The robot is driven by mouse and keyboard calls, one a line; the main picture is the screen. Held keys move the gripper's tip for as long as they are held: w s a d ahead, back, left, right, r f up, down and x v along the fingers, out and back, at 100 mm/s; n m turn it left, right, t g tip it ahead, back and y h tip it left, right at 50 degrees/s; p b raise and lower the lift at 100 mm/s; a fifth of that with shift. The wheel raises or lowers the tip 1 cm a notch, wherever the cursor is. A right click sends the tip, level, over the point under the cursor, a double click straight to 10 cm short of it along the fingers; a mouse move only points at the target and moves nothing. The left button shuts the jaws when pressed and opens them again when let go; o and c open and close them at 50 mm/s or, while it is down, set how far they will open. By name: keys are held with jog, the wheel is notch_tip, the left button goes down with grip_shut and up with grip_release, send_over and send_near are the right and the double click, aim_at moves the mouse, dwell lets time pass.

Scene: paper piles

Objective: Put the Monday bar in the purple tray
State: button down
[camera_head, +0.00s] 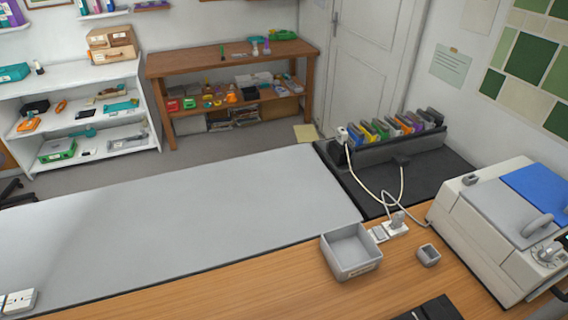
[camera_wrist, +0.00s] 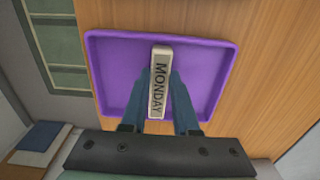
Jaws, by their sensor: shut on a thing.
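The Monday bar (camera_wrist: 160,85) is a pale, narrow block with "MONDAY" in dark letters on its upper face. In the wrist view my gripper (camera_wrist: 160,95) is shut on it, one blue-grey finger on each side. The purple tray (camera_wrist: 110,75) lies on a wooden surface, and the bar shows over its middle. I cannot tell whether the bar touches the tray floor or is held above it. The head view shows neither my gripper, the bar nor the purple tray.
The head view shows a grey mat (camera_head: 190,225), an empty grey box (camera_head: 350,252), a small grey cup (camera_head: 428,255), a white machine (camera_head: 480,235) and a dark rack of coloured items (camera_head: 395,130). A white cable (camera_head: 380,190) runs between the rack and a socket.

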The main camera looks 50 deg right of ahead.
jog(key=c, duration=0.7)
grip_release()
jog(key=shift+f, duration=0.1)
jog(key=shift+o, duration=0.2)
notch_tip(320, 180, up, 12)
jog(key=p, duration=0.1)
